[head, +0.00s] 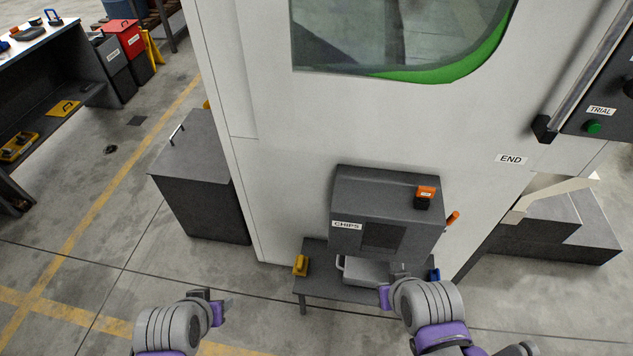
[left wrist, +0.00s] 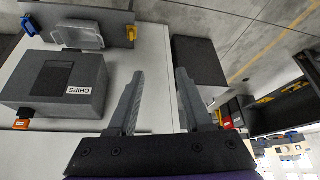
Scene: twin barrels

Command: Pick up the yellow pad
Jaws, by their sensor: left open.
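A small yellow block-like pad (head: 301,265) stands at the left end of the low grey bench (head: 330,289), in front of the white machine. It also shows in the left wrist view as a small yellow piece (left wrist: 132,33), beyond my left fingers and up-left of the gap. My left gripper (left wrist: 160,73) is open and empty, apart from the pad. In the head view my left wrist (head: 170,328) is at the lower left, its fingers hardly visible. My right wrist (head: 430,305) is in front of the bench's right part; its fingers cannot be made out.
The CHIPS box (head: 385,210) overhangs the bench, with a grey tray (head: 365,272) beneath. A blue piece (head: 433,274) sits at the bench's right end. A dark bin (head: 200,180) stands left of the machine. Other yellow items (head: 65,108) lie on a left shelf.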

